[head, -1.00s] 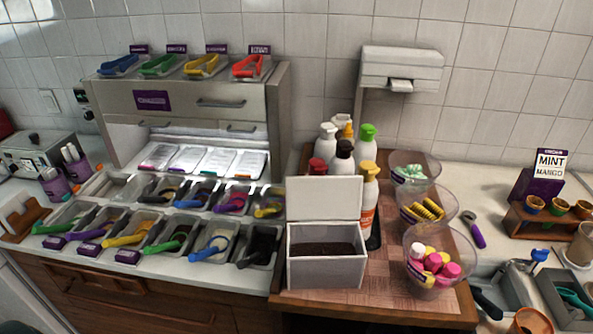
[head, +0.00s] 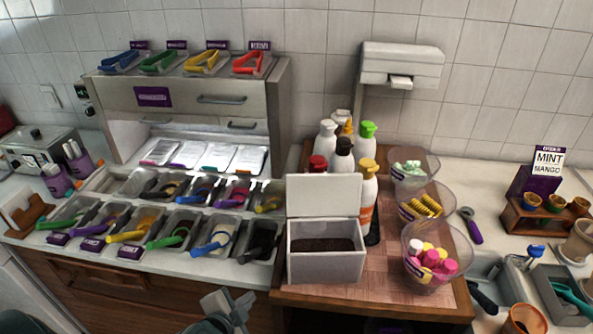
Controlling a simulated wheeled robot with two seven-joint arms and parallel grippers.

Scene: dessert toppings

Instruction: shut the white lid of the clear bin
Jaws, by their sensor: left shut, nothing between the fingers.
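The clear bin (head: 326,266) stands near the front of the wooden board, with dark brown contents showing through its open top. Its white lid (head: 323,196) stands upright at the back edge, in front of the bottles. My left gripper (head: 232,303) is at the bottom of the head view, shut and empty. It is left of the bin, in front of the counter's edge, and apart from bin and lid. My right gripper is not in view.
Several bottles (head: 368,190) stand close behind and right of the lid. Clear bowls (head: 431,275) line the board's right side. Topping trays (head: 263,240) with coloured scoops fill the counter left of the bin. The board (head: 385,285) is bare between the bin and the front bowl.

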